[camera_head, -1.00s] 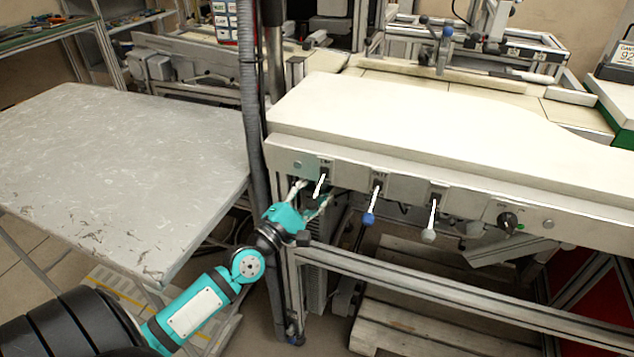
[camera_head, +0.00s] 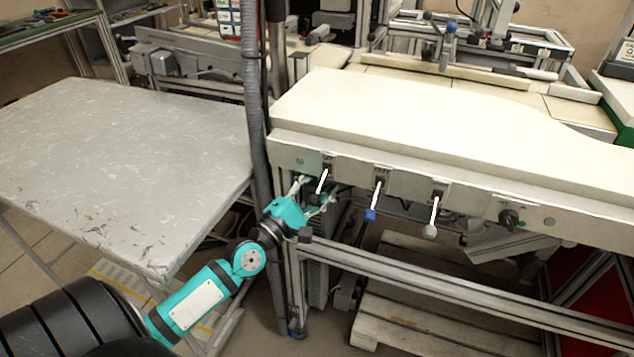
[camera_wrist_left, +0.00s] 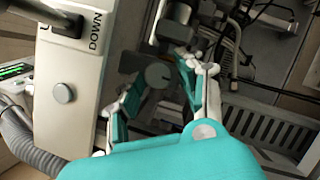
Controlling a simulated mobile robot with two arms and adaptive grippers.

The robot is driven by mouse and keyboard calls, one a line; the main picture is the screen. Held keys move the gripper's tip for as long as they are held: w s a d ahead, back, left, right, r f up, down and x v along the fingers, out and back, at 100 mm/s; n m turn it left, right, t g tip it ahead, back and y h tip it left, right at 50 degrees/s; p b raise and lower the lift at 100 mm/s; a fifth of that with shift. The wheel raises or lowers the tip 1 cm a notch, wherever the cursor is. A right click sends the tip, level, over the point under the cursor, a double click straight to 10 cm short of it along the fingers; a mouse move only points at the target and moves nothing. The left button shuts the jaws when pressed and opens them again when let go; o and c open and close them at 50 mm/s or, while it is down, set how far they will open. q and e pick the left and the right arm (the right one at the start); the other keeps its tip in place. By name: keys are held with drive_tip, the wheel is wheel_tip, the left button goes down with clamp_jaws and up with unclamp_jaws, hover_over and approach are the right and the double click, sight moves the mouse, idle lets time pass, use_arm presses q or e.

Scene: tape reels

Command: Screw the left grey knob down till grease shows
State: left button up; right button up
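A dark grey round knob (camera_wrist_left: 158,75) shows in the left wrist view, below the edge of the bench panel. My left gripper (camera_wrist_left: 162,80) is open, with one finger on each side of this knob. Whether the fingertips touch it, I cannot tell. In the head view my left gripper (camera_head: 318,190) is at the left end of the bench front, under the panel. The knob is hard to make out there, behind the leftmost lever and the fingers. No grease can be made out. My right gripper is not in view.
Several levers stick out of the bench panel, including one with a blue ball (camera_head: 371,214) and one with a grey ball (camera_head: 430,232). A black switch knob (camera_head: 508,218) is further right. A grey corrugated hose (camera_head: 252,110) stands beside a worn table (camera_head: 120,160) at left.

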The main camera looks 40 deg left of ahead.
use_arm(q)
drive_tip(key=v, duration=1.2)
drive_tip(key=shift+f, duration=0.1)
